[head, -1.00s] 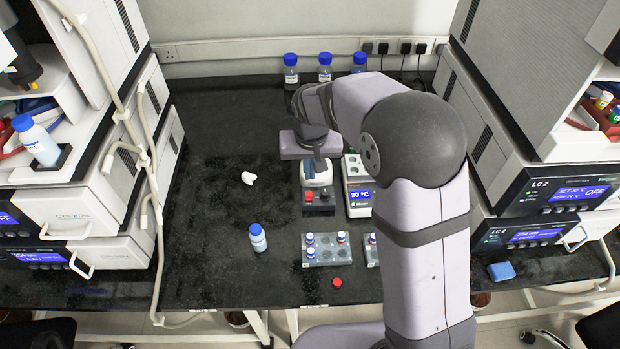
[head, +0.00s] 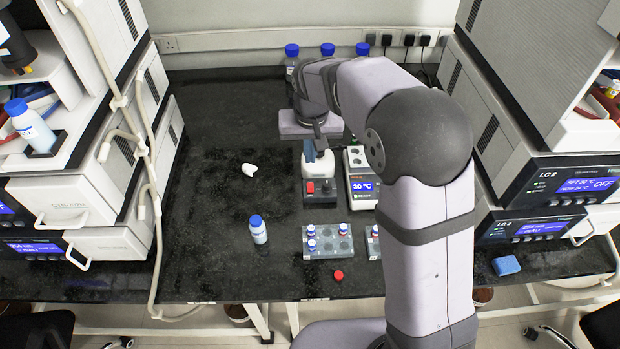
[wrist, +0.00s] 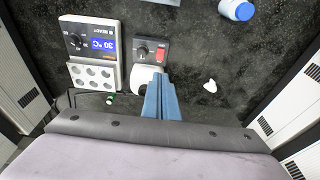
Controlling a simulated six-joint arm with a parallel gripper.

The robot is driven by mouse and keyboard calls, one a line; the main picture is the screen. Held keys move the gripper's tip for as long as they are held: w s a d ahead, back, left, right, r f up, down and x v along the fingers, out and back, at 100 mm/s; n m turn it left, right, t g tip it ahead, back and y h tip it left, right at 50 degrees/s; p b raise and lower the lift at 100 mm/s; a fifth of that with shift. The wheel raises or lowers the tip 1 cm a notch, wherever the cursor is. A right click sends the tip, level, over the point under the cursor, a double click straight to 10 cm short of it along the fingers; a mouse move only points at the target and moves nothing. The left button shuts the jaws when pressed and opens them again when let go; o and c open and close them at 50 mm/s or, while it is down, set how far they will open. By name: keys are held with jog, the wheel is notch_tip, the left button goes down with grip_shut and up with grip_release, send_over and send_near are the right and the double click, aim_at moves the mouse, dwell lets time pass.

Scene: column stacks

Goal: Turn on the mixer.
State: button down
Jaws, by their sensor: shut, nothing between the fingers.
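The mixer (head: 320,198) stands on the black bench, with a pale upper part and a dark front panel. The panel carries a red switch (head: 310,187) beside a dark knob. In the wrist view the mixer (wrist: 150,33) is upside down, with its red switch (wrist: 163,52) beside the knob. My gripper (head: 311,156) is shut and empty, with its blue fingers pointing down above the mixer's pale top. In the wrist view the gripper (wrist: 160,78) covers part of that top, and its tips appear apart from the switch. Whether the switch is on is unclear.
A heater block (head: 361,188) reading 30 °C stands close to the mixer's right. A vial rack (head: 322,251) and a red cap (head: 338,275) lie in front. A blue-capped bottle (head: 259,234) and a white piece (head: 249,170) are on the left, where the bench is mostly clear.

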aim_at(310, 184)
jog(key=shift+f, duration=0.1)
jog(key=p+x, duration=0.3)
jog(key=x, duration=1)
jog(key=shift+f+p, duration=0.25)
jog(key=shift+p, duration=0.05)
jog(key=shift+w+f, duration=0.1)
jog(key=shift+f, duration=0.05)
